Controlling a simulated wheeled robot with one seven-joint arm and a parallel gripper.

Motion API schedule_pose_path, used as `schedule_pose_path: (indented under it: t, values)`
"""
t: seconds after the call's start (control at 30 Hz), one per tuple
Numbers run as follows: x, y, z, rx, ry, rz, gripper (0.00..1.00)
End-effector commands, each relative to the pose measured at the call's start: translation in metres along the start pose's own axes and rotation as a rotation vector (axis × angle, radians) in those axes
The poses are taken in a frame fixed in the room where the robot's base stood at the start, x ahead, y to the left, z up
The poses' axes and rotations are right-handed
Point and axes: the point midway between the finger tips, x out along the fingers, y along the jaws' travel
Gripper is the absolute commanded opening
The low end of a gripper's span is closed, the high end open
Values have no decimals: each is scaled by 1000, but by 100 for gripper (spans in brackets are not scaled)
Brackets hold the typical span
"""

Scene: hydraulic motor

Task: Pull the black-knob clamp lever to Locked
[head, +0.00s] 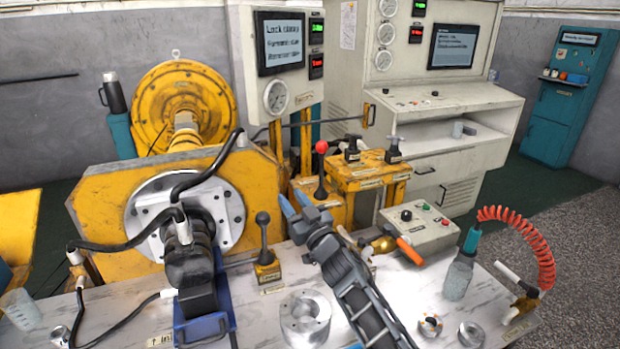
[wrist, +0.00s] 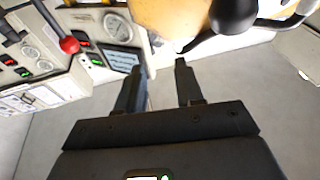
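My gripper (head: 295,203) is in the air to the right of the knob and slightly higher in the picture, with blue fingertips. In the wrist view my gripper (wrist: 160,68) shows two fingers apart with nothing between them. A dark rounded knob shape (wrist: 233,14) is at the top right there, outside the fingers; it looks like the lever's knob. The base's label is too small to read.
A red-knob lever (head: 321,150) stands behind my gripper. The black motor (head: 190,262) with hoses is on the left. A metal ring (head: 305,318) lies in front, below my arm. A control box (head: 418,225) and an orange-handled valve (head: 408,250) are on the right.

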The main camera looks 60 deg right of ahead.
Motion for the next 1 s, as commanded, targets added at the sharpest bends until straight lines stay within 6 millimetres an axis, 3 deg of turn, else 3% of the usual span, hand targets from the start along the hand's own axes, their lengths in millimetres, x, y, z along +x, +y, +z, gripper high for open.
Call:
schedule_pose_path:
  t: [0.03,0.3,0.73,0.87,1.0]
  values:
    - [0,9,-11,-2,0,3,36]
    - [-9,35,-26,1,0,-1,36]
    - [-11,40,-27,2,-1,-4,34]
    - [-21,29,-23,7,-8,-11,21]
    - [-60,-7,-14,30,-32,-33,8]
